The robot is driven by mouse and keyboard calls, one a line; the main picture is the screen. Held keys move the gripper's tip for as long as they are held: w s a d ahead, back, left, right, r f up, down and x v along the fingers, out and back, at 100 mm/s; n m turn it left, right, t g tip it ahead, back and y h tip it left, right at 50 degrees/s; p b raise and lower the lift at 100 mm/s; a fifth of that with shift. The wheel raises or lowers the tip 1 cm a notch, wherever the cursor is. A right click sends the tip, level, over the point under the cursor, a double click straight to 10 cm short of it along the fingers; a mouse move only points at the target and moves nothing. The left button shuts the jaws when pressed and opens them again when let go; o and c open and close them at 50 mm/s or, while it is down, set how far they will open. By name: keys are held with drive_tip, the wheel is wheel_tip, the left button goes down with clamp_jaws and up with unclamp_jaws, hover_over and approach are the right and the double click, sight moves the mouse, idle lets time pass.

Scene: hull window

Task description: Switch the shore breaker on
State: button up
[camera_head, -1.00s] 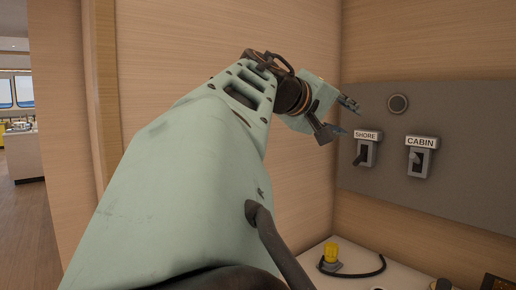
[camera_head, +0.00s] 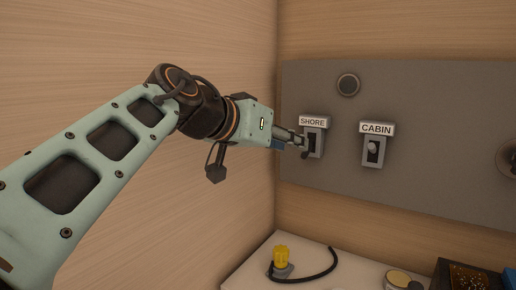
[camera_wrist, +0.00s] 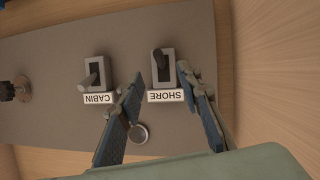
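The shore breaker (camera_head: 320,143) is a grey switch box with a dark lever, under a white SHORE label (camera_head: 313,121) on the grey panel. In the upside-down wrist view the breaker (camera_wrist: 168,76) has its lever (camera_wrist: 159,60) pointing away from the label, so downward. My gripper (camera_head: 303,146) is in front of it in the head view and partly covers it. In the wrist view my gripper (camera_wrist: 166,78) is open, with one finger either side of the SHORE label and the breaker between the fingertips. Contact with the lever cannot be told.
The cabin breaker (camera_head: 372,152) stands close to the right, its lever tilted toward its label in the wrist view. A round knob (camera_head: 348,84) sits above. A wooden wall is close on the left. Below, a counter (camera_head: 250,272) holds a yellow plug (camera_head: 281,257) with black cable.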

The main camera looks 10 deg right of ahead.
drive_tip(key=x, duration=0.7)
drive_tip(key=shift+w+d+f, duration=0.15)
drive_tip(key=shift+d, duration=0.1)
drive_tip(key=shift+c, duration=0.4)
clamp_jaws()
